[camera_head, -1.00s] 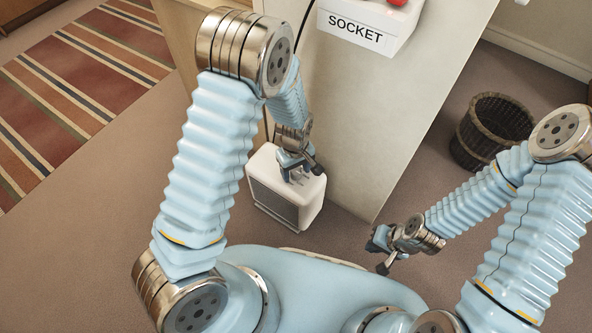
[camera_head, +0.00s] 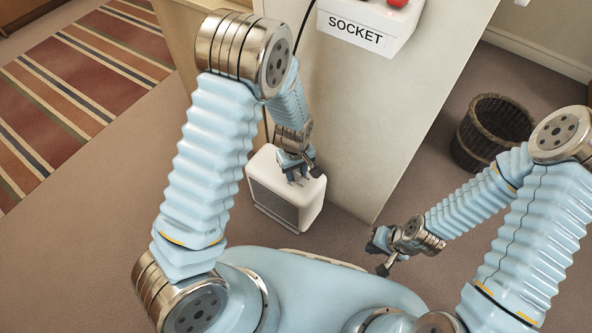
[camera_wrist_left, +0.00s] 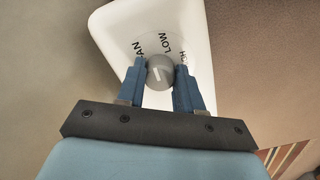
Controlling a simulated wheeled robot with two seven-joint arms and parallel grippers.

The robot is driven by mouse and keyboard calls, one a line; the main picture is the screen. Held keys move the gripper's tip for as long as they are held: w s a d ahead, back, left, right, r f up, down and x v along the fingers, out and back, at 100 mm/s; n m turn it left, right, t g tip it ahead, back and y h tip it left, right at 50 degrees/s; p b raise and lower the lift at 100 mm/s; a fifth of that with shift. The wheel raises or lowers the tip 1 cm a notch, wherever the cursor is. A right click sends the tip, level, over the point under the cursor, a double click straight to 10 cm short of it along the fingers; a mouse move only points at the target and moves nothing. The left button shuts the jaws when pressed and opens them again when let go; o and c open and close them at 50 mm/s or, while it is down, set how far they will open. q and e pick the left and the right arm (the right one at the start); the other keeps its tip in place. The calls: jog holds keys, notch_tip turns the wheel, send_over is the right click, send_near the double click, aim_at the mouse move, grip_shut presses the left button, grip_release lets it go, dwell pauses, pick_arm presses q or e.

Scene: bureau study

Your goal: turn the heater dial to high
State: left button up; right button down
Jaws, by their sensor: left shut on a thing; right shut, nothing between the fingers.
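The white heater (camera_head: 312,199) stands on the floor against the pale panel. Its grey round dial (camera_wrist_left: 160,72) shows in the left wrist view, with a short white mark on its face. FAN, LOW and a partly hidden HIGH label are printed around the dial, from left to right. The mark points roughly towards LOW. My left gripper (camera_head: 300,172) is at the heater's top, and its two blue fingers (camera_wrist_left: 160,84) are shut on the dial from both sides. My right gripper (camera_head: 380,256) is shut and empty, low at the right, apart from the heater.
A socket box (camera_head: 368,30) with a red button is on the panel (camera_head: 400,110) above the heater. A dark cable runs down behind my left arm. A wicker basket (camera_head: 490,131) stands at the right, and a striped rug (camera_head: 75,85) lies at the left.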

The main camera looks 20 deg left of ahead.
pick_arm(q)
jog(key=m, duration=0.4)
jog(key=shift+m, duration=0.4)
jog(key=m+b, duration=0.1)
jog(key=m, duration=0.8)
jog(key=shift+m, duration=0.4)
jog(key=m, duration=0.4)
jog(key=shift+w+a+m+b, duration=0.1)
jog(key=shift+m+b, duration=0.2)
jog(key=shift+b, duration=0.05)
jog(key=m, duration=0.3)
jog(key=shift+m, duration=0.3)
jog(key=m+p, duration=0.1)
jog(key=m, duration=0.3)
jog(key=shift+r+m, duration=0.1)
jog(key=shift+m, duration=0.2)
jog(key=m+p, duration=0.1)
jog(key=m, duration=0.3)
jog(key=shift+p, duration=0.4)
jog(key=shift+m+p, duration=0.55)
jog(key=shift+m, duration=1.55)
